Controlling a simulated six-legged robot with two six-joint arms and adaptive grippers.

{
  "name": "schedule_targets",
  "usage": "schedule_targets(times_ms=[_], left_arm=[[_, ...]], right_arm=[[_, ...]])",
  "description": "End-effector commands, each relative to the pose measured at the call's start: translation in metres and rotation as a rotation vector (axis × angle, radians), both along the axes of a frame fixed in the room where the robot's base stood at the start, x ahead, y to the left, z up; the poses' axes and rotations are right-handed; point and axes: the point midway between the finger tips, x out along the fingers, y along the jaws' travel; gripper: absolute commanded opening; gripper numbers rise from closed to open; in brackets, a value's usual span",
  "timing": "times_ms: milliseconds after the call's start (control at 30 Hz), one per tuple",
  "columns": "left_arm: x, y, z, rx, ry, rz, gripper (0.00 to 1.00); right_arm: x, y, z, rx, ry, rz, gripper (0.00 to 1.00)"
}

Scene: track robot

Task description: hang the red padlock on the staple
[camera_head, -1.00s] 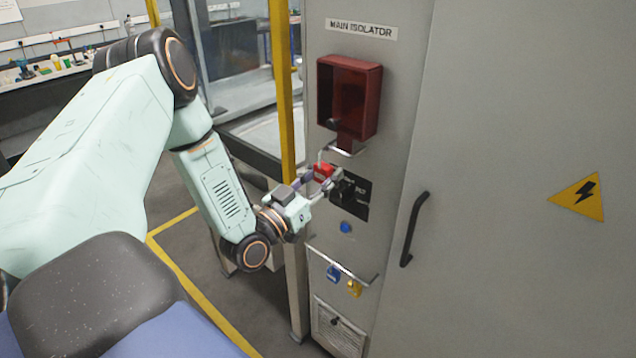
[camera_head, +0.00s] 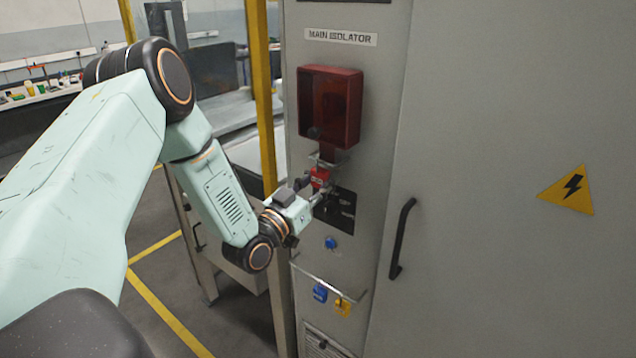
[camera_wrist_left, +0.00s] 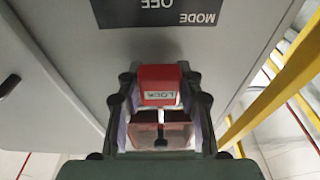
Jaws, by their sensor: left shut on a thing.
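The red padlock (camera_head: 319,177) is held in my left gripper (camera_head: 316,186) in front of the cabinet. My left gripper is shut on the padlock's body. The metal staple (camera_head: 326,158) sticks out of the cabinet just below the red isolator box (camera_head: 330,106). The padlock is right under the staple in the head view; whether its shackle touches or passes around the staple is too small to tell. In the left wrist view the padlock (camera_wrist_left: 158,84), with its "LOCK" label, sits between the dark fingers. My right gripper is not in view.
A black mode plate (camera_head: 338,210) and a blue button (camera_head: 330,243) are below the padlock. A rail holds a blue padlock (camera_head: 320,293) and a yellow padlock (camera_head: 342,307). A black door handle (camera_head: 402,238) stands to the right. A yellow post (camera_head: 262,100) rises to the left.

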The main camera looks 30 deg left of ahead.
Motion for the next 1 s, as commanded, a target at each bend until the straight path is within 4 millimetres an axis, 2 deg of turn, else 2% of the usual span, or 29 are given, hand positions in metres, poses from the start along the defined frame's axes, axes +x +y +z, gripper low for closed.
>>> schedule_targets(times_ms=[467,500,800,1000], left_arm=[[0.0001,-0.0002,-0.0051,0.000,-0.002,-0.001,0.03],[0.0001,-0.0001,-0.0051,0.000,-0.002,-0.001,0.38],[0.0000,-0.0002,-0.0053,0.000,-0.001,-0.001,0.63],[0.0000,-0.0001,-0.0054,0.000,-0.001,-0.001,0.63]], right_arm=[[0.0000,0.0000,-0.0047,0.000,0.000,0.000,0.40],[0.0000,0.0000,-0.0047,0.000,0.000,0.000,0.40],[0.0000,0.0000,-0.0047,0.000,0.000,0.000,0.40],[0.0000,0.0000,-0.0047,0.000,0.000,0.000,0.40]])
